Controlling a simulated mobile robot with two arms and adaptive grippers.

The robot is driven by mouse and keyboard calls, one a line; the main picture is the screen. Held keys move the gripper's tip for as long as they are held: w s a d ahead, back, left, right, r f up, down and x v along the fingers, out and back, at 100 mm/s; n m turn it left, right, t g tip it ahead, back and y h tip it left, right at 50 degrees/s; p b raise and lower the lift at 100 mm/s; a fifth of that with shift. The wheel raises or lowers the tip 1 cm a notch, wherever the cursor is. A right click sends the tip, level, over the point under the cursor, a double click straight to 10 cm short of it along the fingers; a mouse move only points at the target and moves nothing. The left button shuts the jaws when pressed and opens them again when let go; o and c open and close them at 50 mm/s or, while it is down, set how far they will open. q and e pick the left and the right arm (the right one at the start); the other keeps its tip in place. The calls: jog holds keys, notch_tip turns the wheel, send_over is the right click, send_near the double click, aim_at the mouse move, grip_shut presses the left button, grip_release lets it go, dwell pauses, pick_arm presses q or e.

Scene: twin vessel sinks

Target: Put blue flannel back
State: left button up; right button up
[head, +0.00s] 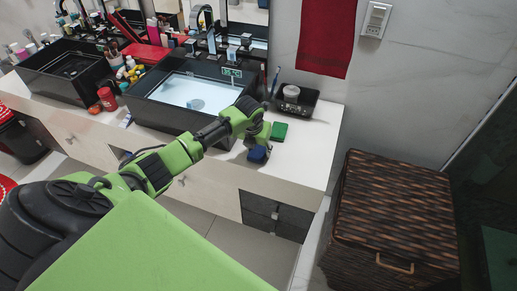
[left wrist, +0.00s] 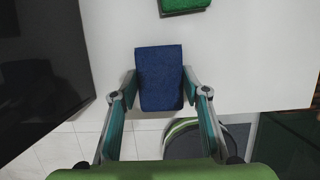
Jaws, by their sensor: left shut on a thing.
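The blue flannel (head: 258,154) is a small folded dark blue block at the counter's front edge in the head view. My left gripper (head: 257,143) is shut on it. In the left wrist view the two fingers (left wrist: 160,88) press on both sides of the blue flannel (left wrist: 160,70). Its near end reaches past the counter edge there. I cannot tell whether it touches the counter. A green folded flannel (head: 279,131) lies on the counter just behind it, and it also shows at the top of the left wrist view (left wrist: 184,4). My right gripper is not in view.
A black vessel sink (head: 151,112) with a lit basin stands left of the flannels. A black box (head: 297,103) stands behind them on the white counter (head: 318,146). A wicker hamper (head: 392,215) stands on the right. Several bottles crowd the counter's left part.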

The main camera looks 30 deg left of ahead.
pick_arm(q)
jog(key=shift+f, duration=0.2)
jog(key=o, duration=1)
jog(key=v, duration=1.2)
jog(key=shift+r, duration=0.1)
